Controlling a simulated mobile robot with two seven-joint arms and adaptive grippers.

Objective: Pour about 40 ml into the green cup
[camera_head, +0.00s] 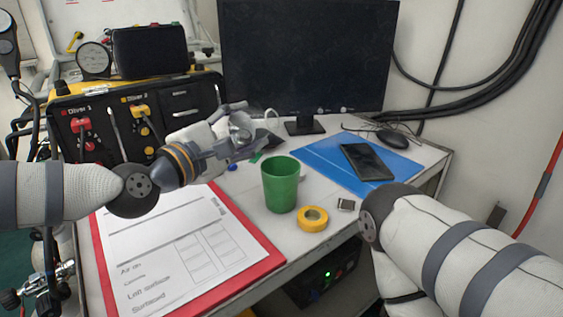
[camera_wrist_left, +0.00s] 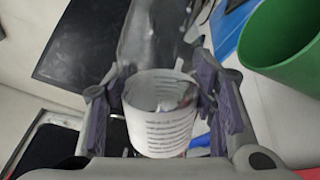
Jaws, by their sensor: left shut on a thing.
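The green cup (camera_head: 281,187) stands upright on the white desk, its handle toward the right. It also shows at the upper right of the left wrist view (camera_wrist_left: 283,50). I cannot make out any liquid in it. My left gripper (camera_head: 246,130) is above the desk, to the left of and behind the cup. It is shut on a clear, greyish container with a white printed label (camera_wrist_left: 160,128), which sits between the fingers in the left wrist view. The container's tilt and liquid level are hard to tell. My right arm is at the lower right; its gripper is out of view.
A yellow tape roll (camera_head: 313,219) lies right in front of the cup. A red clipboard (camera_head: 262,262) with a form lies to the left. A blue folder (camera_head: 322,160) with a phone (camera_head: 367,162), and a monitor (camera_head: 305,60), are behind. The diver panel (camera_head: 180,104) stands back left.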

